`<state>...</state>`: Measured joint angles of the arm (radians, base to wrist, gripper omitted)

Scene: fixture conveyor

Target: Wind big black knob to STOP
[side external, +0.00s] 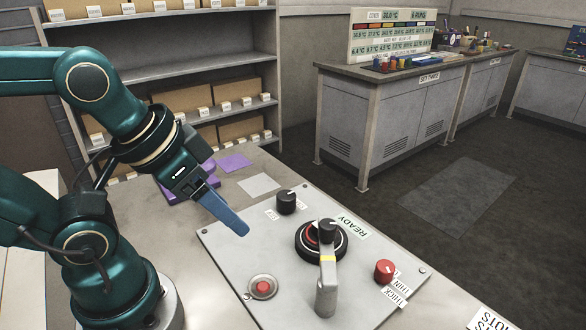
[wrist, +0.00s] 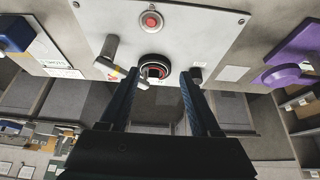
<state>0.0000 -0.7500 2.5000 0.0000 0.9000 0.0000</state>
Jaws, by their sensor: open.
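The big black knob (side external: 312,246) is a wide black dial with a red ring inside, on a grey panel (side external: 235,255). A READY label (side external: 348,227) lies beside it. A black-tipped grey lever (side external: 326,285) with a yellow band crosses in front and hides part of the dial. My gripper (side external: 235,224) is open and empty, tilted down above the panel, left of the dial and apart from it. In the wrist view the dial (wrist: 153,69) appears between the fingers of my gripper (wrist: 157,82). I cannot make out a STOP label or the dial's pointer.
A small black knob (side external: 286,202) stands behind the dial, a red knob (side external: 385,270) to its right, and a red push button (side external: 263,287) at front left. Purple items (side external: 234,162) lie behind the panel. Shelves (side external: 200,60) stand behind the table.

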